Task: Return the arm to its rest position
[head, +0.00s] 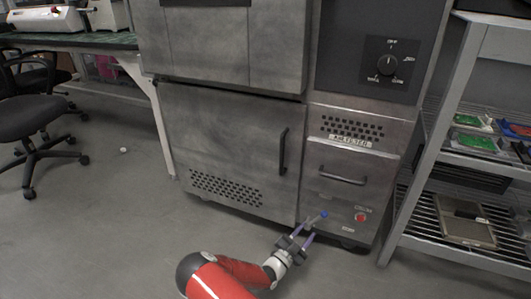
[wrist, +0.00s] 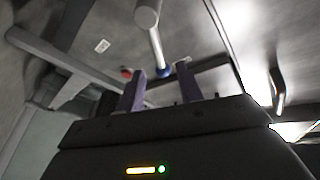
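My gripper (head: 306,231) is low in front of the steel oven cabinet, with its two purple fingers spread apart. In the wrist view the fingers (wrist: 160,82) show a clear gap. A small grey rod with a blue end (head: 322,215) is just beyond the fingertips. The rod also shows in the wrist view (wrist: 154,40), its blue end near the gap. I cannot tell whether it is fixed to the cabinet or whether a finger touches it. My red and white arm reaches up from the bottom edge.
The oven cabinet (head: 225,140) stands close ahead, with a red button (head: 360,217) and drawer handle (head: 342,175) on its right. A metal shelf (head: 450,160) with trays is at right. An office chair (head: 30,125) is at left. Floor (head: 110,230) at lower left is clear.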

